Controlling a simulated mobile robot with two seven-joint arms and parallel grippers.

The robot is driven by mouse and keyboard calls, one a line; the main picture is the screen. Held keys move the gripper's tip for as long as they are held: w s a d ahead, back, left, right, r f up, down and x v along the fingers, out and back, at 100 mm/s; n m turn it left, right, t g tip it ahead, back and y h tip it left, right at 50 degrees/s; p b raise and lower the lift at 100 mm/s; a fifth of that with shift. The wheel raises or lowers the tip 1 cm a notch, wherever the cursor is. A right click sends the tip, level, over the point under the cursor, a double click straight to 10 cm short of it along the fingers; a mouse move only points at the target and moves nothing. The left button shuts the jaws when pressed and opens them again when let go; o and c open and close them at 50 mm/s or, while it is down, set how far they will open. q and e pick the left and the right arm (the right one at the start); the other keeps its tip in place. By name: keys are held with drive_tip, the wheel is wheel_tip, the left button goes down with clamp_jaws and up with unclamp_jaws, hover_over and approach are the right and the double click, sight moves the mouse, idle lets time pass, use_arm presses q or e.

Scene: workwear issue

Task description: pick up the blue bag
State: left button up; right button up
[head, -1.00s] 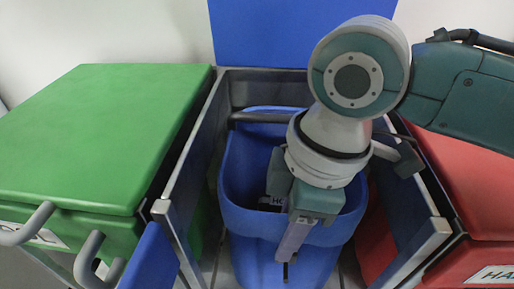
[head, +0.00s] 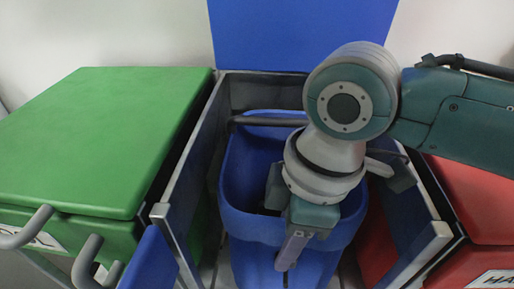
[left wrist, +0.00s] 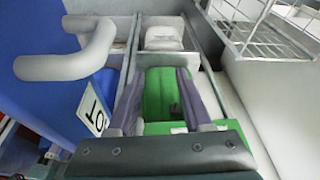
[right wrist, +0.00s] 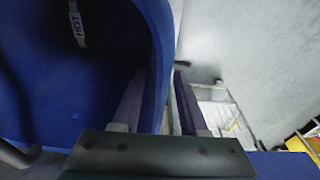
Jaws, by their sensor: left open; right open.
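The blue bag (head: 244,190) is a deep, open-topped blue container standing inside a metal-framed bay in the head view. It fills the left of the right wrist view (right wrist: 112,60), where a tag reading HOT hangs inside it. My right gripper (head: 284,225) is open at the bag's front rim. One finger is inside the bag and the other is outside, with the rim between them; I cannot tell if they touch it. My left gripper (left wrist: 162,85) is open and empty in the left wrist view, and out of the head view.
A green-lidded bin (head: 95,135) with grey handles stands left of the bay, and a red bin (head: 475,195) stands right. A blue panel (head: 300,30) rises behind. Metal side walls (head: 190,160) flank the bag closely. A wire basket (left wrist: 265,30) shows in the left wrist view.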

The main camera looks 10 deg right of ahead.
clamp_jaws()
drive_tip(key=shift+r, duration=0.1)
idle(1.2)
